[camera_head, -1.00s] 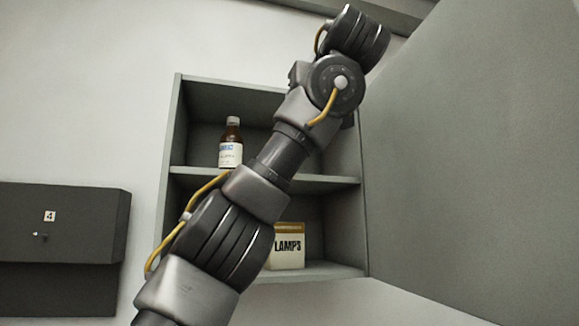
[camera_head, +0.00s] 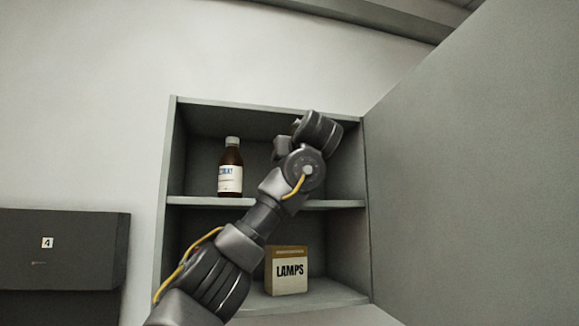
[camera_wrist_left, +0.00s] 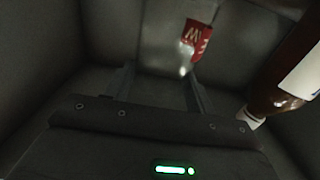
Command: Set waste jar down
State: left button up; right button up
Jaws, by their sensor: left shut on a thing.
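The waste jar (camera_wrist_left: 197,38) shows in the left wrist view as a pale, clear-looking jar with a red label bearing part of a white "W". My left gripper (camera_wrist_left: 160,78) is shut on it, with a dark finger on each side. In the head view my left arm reaches up into the upper compartment of the grey cabinet (camera_head: 172,160). There the arm hides both the gripper and the jar. I cannot tell whether the jar touches the shelf (camera_head: 335,204). My right gripper is not in view.
A brown bottle (camera_head: 230,178) with a white cap stands at the upper shelf's left; it also shows close beside the gripper in the left wrist view (camera_wrist_left: 268,95). A LAMPS box (camera_head: 288,272) sits below. The open door (camera_head: 480,170) bounds the right. A dark box (camera_head: 60,250) is at left.

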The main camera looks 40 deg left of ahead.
pick_arm(q)
jog(key=shift+s+f+p, duration=0.2)
jog(key=shift+f+p, duration=0.1)
jog(key=shift+f, duration=0.55)
jog(key=shift+w+a+f, duration=0.1)
jog(key=shift+a+f, duration=0.1)
jog(key=shift+f, duration=0.3)
jog(key=shift+d, duration=0.1)
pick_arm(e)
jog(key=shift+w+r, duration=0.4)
pick_arm(q)
jog(key=shift+d, duration=0.1)
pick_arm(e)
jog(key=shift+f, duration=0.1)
pick_arm(q)
jog(key=o, duration=0.7)
jog(key=shift+c, duration=0.2)
jog(key=o, duration=0.4)
